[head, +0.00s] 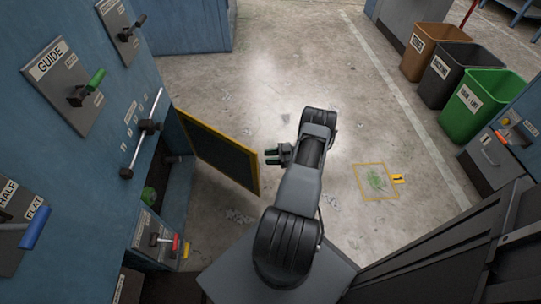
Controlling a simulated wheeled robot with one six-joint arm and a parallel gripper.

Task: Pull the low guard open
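The low guard (222,152) is a dark panel with a yellow frame, low on the blue machine at the left. It stands swung out from the machine front over the floor, with an opening visible behind and below it. My gripper (269,156) is just right of the guard's free edge, pointing left toward it. Its two fingers look apart with nothing between them. A small gap of floor seems to show between the fingers and the guard, though their height difference is hard to judge.
The machine carries a GUIDE lever (88,88), a silver handle (140,147), a blue lever (36,228) and a lower red lever (175,244). Brown (421,55), black (445,85) and green (472,118) bins stand at right. A yellow-marked floor square (375,183) lies right of my arm. The central floor is clear.

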